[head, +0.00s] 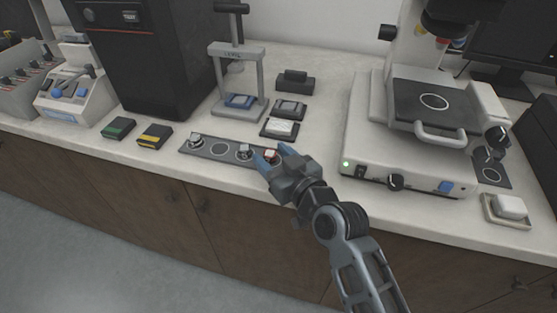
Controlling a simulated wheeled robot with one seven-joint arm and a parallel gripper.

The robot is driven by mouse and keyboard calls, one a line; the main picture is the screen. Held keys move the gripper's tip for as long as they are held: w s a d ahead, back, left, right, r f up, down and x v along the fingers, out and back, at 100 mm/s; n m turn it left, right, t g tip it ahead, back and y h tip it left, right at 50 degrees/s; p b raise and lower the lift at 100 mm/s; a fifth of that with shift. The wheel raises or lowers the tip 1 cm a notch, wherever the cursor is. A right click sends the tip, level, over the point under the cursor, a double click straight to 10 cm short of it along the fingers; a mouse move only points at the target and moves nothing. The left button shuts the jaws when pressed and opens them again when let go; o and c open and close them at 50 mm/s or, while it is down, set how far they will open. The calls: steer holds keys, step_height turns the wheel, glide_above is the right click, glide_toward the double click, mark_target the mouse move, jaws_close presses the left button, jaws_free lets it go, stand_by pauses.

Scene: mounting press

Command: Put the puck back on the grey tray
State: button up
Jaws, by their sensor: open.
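The grey tray (207,149) is a long flat strip near the counter's front edge, with ringed spots. One ringed spot, second from the left, is empty. A puck with a reddish top (270,154) is at the tray's right end. Two other small pucks stand on the tray, one at its left end (195,140) and one right of the empty ring (244,151). My gripper (273,157) is open, its blue fingertips on either side of the reddish puck. The gripper partly hides the tray's right end, and I cannot tell whether the fingers touch the puck.
The mounting press (251,54) stands behind the tray with a blue block in its base. A microscope (369,155) is at right, beside a dark strip (491,171) and a white block on a small dish (508,206). Green (118,128) and yellow (155,135) boxes lie left.

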steer(key=shift+r, duration=0.25)
steer(key=b+v, duration=0.1)
steer(key=v, duration=1.1)
